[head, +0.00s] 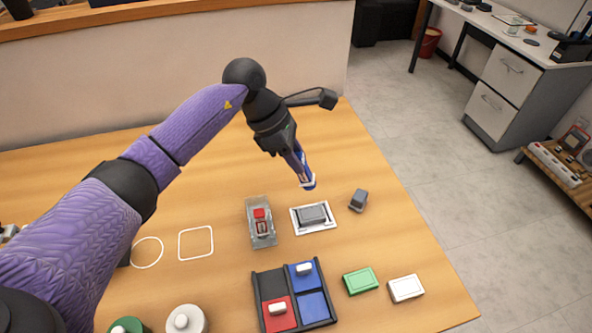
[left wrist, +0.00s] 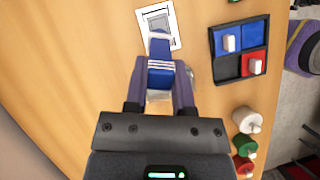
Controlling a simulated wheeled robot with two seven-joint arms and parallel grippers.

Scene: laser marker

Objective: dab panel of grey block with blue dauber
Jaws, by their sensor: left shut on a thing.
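My left gripper (head: 299,163) is shut on the blue dauber (head: 307,182), which has white bands and points down and forward. The dauber also shows between the fingers in the left wrist view (left wrist: 160,72). A grey block (head: 313,213) sits on a white plate with a dark outline (head: 328,227), just below the dauber in the head view. In the left wrist view the plate (left wrist: 143,17) lies just beyond the dauber's tip, which partly overlaps it. I cannot tell whether they touch. My right gripper is not in view.
A small dark grey block (head: 358,200) stands right of the plate. A clear holder with a red piece (head: 260,222) stands left. A black divided tray (head: 333,321) holds red and blue squares with white-handled pieces. Green (head: 360,281) and white (head: 406,288) blocks lie right.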

